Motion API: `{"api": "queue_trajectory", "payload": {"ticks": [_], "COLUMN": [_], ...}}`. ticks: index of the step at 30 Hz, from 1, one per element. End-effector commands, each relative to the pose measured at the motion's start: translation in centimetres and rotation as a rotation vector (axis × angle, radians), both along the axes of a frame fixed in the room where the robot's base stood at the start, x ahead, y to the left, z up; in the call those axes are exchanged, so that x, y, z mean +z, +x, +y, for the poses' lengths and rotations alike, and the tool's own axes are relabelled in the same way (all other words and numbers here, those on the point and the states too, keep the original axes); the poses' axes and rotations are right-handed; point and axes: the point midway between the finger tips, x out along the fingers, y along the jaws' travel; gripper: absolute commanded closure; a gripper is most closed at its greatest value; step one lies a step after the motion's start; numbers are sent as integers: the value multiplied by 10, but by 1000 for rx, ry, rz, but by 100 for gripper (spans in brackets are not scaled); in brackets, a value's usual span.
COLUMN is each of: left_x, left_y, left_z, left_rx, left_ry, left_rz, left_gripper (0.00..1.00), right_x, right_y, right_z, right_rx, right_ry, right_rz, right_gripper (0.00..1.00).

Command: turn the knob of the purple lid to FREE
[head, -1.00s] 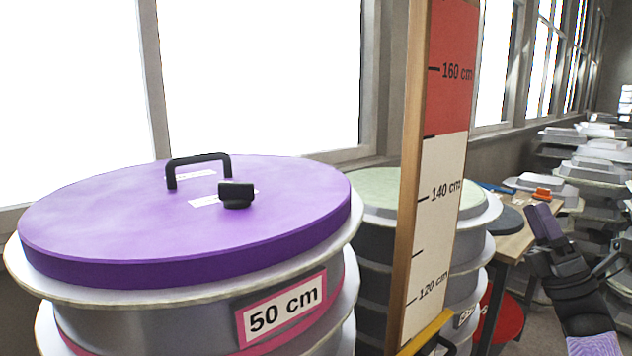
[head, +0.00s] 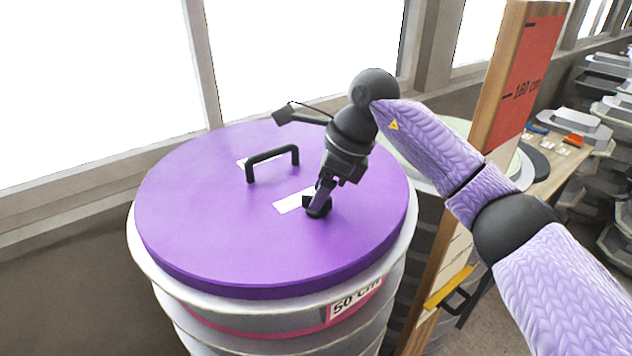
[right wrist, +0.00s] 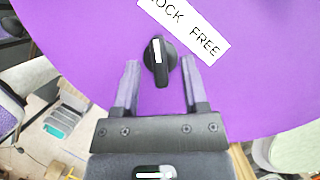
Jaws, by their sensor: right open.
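The purple lid (head: 220,220) lies on top of a round stack of moulds. Its black knob (head: 318,208) stands near the right part of the lid, beside a white label (head: 292,201). In the right wrist view the knob (right wrist: 159,62) has a white mark pointing up the picture, toward the "LOCK" end of the label (right wrist: 188,28); "FREE" is at its right end. My right gripper (right wrist: 161,85) is open, with one finger on each side of the knob and gaps visible on both sides. In the head view the right gripper (head: 322,192) hides part of the knob. My left gripper is not in view.
A black bar handle (head: 272,163) stands on the lid behind the knob. A tall wooden height board (head: 510,90) stands right of the stack, close to my right arm. A wooden table (head: 560,165) stands farther right. Windows line the back.

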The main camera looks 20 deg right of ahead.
Motion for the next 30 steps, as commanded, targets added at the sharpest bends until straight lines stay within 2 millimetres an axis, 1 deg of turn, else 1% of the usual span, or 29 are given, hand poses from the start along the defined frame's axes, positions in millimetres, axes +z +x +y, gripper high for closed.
{"api": "queue_trajectory", "payload": {"ticks": [1,5,11,12,14,15,17,18,19,20,30], "left_x": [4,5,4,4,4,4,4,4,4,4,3], "left_y": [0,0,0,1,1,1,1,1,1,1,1], "left_z": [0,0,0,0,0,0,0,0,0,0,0], "left_rx": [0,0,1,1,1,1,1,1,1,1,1], "left_ry": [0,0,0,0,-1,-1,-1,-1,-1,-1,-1], "left_rz": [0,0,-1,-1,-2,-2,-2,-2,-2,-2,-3], "left_gripper": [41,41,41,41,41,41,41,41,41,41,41], "right_x": [-4,-11,-12,-12,-12,-12,-12,-12,-12,-12,-12], "right_y": [0,2,2,2,2,2,2,2,2,2,2], "right_z": [2,4,4,4,4,4,4,4,4,4,4], "right_rx": [1,0,0,0,0,0,0,0,0,0,-9], "right_ry": [0,1,1,1,1,1,2,2,2,2,2], "right_rz": [2,0,0,0,0,0,0,0,0,0,-1], "right_gripper": [44,44,44,48,61,70,82,91,97,100,100]}}
